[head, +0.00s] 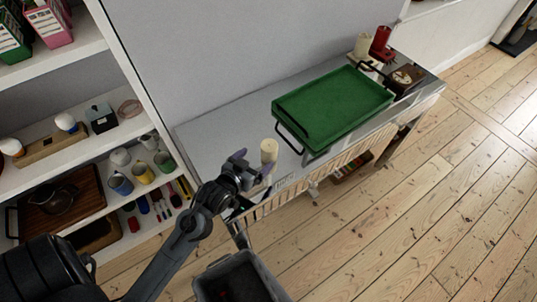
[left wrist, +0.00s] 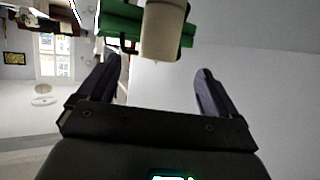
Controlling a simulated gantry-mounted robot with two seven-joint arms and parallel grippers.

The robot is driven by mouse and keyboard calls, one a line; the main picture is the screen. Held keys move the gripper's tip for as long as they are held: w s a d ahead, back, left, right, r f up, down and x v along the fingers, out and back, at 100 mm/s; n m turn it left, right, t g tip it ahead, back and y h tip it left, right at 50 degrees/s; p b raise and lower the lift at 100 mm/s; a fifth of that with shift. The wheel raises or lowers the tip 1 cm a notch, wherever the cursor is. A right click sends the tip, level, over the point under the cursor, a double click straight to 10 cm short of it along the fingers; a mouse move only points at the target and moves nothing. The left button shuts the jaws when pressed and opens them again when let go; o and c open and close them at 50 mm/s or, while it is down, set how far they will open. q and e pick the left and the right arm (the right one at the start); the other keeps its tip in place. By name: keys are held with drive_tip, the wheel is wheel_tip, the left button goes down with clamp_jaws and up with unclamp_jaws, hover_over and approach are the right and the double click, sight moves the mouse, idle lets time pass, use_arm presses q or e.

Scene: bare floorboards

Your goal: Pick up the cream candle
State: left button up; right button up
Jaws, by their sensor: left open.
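A cream candle (head: 268,148) stands on the grey table near its front left part. My left gripper (head: 254,164) is open and close beside it in the head view. In the left wrist view the candle (left wrist: 162,30) shows at the top, just ahead of the open left gripper (left wrist: 158,70) and roughly between the lines of its two fingers. I cannot tell whether the fingers touch it. The candle's lower part is partly hidden by the gripper in the head view. My right gripper is not in view.
A green tray (head: 335,105) with dark handles lies on the table, right of the candle. Another cream candle (head: 362,45), a red object (head: 381,40) and a brown box (head: 405,78) stand at the far end. Shelves with mugs are left. A grey bin (head: 238,280) is below.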

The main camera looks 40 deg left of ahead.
sight(264, 152)
use_arm(q)
drive_tip(key=x, duration=0.3)
drive_tip(key=shift+w+f, duration=0.1)
drive_tip(key=shift+w, duration=0.25)
drive_tip(key=shift+w+a+f+b, duration=0.1)
drive_tip(key=shift+w+f+b, duration=0.15)
drive_tip(key=shift+w+b, duration=0.2)
drive_tip(key=b+x, duration=0.1)
drive_tip(key=x, duration=0.3)
drive_tip(key=shift+w, duration=0.1)
drive_tip(key=shift+c, duration=0.2)
drive_tip(key=shift+r, duration=0.1)
drive_tip(key=c, duration=1.1)
drive_tip(key=shift+c, duration=0.2)
